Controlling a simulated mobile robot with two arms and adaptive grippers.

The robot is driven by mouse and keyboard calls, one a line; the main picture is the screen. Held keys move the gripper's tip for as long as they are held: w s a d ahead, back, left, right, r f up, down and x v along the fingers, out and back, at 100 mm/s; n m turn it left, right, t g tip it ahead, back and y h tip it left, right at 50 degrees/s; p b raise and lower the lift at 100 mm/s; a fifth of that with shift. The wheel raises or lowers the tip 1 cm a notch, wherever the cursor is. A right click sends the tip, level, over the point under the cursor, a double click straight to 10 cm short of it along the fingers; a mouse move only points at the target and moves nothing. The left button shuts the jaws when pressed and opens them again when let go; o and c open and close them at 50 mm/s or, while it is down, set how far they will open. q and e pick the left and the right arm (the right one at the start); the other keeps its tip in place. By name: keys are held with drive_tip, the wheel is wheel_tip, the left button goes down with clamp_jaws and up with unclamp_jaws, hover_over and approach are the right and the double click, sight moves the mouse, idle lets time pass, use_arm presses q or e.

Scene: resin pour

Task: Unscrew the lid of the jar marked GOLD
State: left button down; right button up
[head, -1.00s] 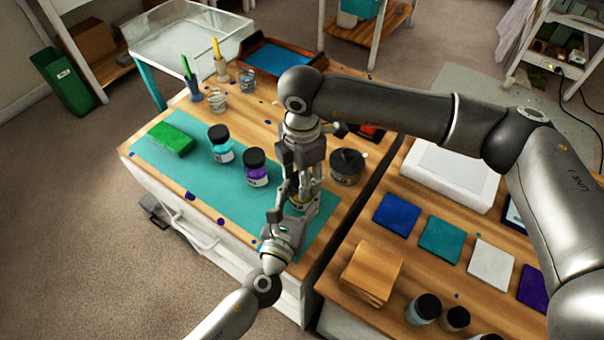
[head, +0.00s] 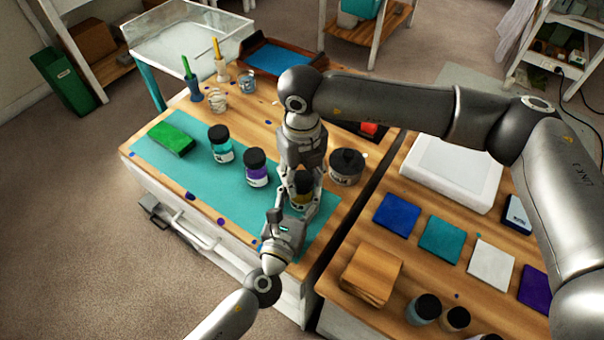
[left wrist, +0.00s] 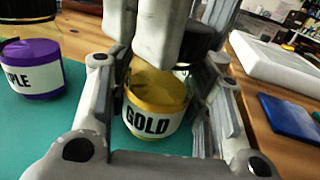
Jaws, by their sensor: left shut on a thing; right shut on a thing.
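The jar marked GOLD (left wrist: 156,102) stands upright on the teal mat (head: 180,174), its yellow body and white label showing in the left wrist view; in the head view the jar (head: 301,197) is partly hidden by my grippers. My left gripper (head: 290,212) is shut around the jar's body from the front, with a finger on each side (left wrist: 158,110). My right gripper (head: 303,178) reaches down from above and is shut on the jar's lid (head: 304,178). The right fingers cover most of the lid in the left wrist view.
A purple jar (head: 256,170) and a turquoise jar (head: 221,147) stand on the mat to the left. A dark-lidded tub (head: 346,168) is close on the right. A green block (head: 170,139) lies at the mat's far left.

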drive_tip(key=n, duration=0.6)
drive_tip(key=shift+n, duration=0.4)
drive_tip(key=n, duration=1.3)
drive_tip(key=shift+r, duration=0.1)
drive_tip(key=n, duration=0.6)
drive_tip(key=shift+n, duration=0.3)
drive_tip(key=shift+r, duration=0.1)
drive_tip(key=shift+r, duration=1)
